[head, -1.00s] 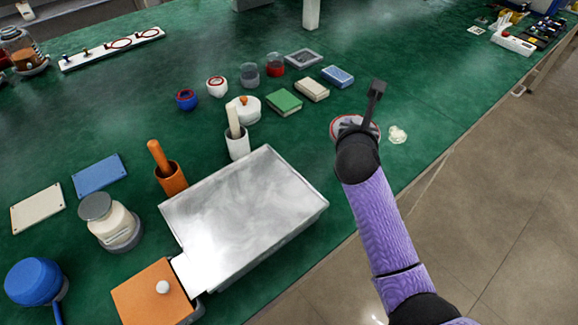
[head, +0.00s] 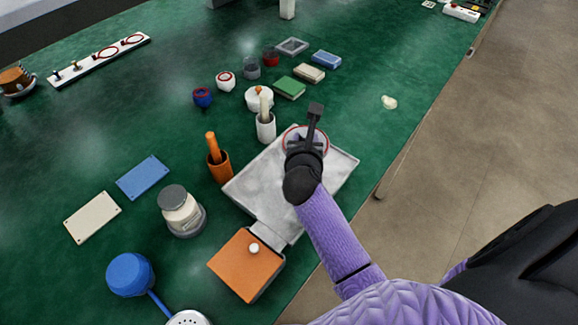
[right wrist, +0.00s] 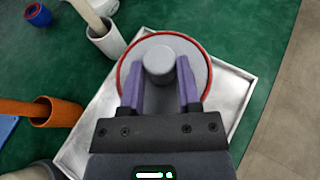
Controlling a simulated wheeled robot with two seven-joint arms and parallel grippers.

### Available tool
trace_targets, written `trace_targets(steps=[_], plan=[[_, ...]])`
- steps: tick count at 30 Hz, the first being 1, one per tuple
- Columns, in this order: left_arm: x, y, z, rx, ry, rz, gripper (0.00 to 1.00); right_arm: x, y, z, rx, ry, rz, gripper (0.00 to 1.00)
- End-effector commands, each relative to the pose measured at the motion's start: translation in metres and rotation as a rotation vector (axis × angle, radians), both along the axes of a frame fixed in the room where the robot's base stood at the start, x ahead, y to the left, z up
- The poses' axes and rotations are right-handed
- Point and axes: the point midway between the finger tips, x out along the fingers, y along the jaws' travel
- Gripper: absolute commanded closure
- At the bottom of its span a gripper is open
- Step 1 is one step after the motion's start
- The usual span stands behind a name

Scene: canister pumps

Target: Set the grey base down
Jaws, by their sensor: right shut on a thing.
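The grey base (right wrist: 195,62) is a round grey disc with a red rim and a central grey knob (right wrist: 158,58). My right gripper (right wrist: 160,75) is shut on the knob, with one purple finger on each side. In the head view my right gripper (head: 303,143) hides most of the disc, and part of its red rim (head: 290,133) shows. The disc is over the back part of a silver metal tray (head: 262,185). I cannot tell whether it touches the tray. My left gripper is not in view.
An orange box (head: 245,270) with a white knob adjoins the tray's front. An orange holder (head: 220,168) and a white holder (head: 266,127) stand close to its left side. A cream jar (head: 181,212) is farther left. Green table is clear right of the tray.

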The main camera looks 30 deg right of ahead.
Motion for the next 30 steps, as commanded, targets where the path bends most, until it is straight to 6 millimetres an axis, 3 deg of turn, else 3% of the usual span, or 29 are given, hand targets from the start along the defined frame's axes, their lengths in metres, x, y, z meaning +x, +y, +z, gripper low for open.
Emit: trace_targets(steps=[8,18,19,21,23,30], plan=[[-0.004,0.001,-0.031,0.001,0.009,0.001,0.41,0.0,0.0,-0.05,0.0,0.001,0.003,1.0],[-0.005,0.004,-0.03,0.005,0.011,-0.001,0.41,0.001,0.001,-0.051,0.001,-0.002,0.001,1.0],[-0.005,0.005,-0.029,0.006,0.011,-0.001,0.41,0.0,0.0,-0.05,0.001,-0.002,0.001,0.52],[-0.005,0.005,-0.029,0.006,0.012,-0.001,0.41,0.001,0.001,-0.049,0.001,-0.002,0.001,0.37],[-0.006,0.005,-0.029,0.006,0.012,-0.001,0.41,0.001,0.0,-0.049,0.001,-0.002,0.001,0.24],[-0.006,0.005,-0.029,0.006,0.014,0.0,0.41,0.001,0.001,-0.049,0.001,-0.002,0.001,0.23]])
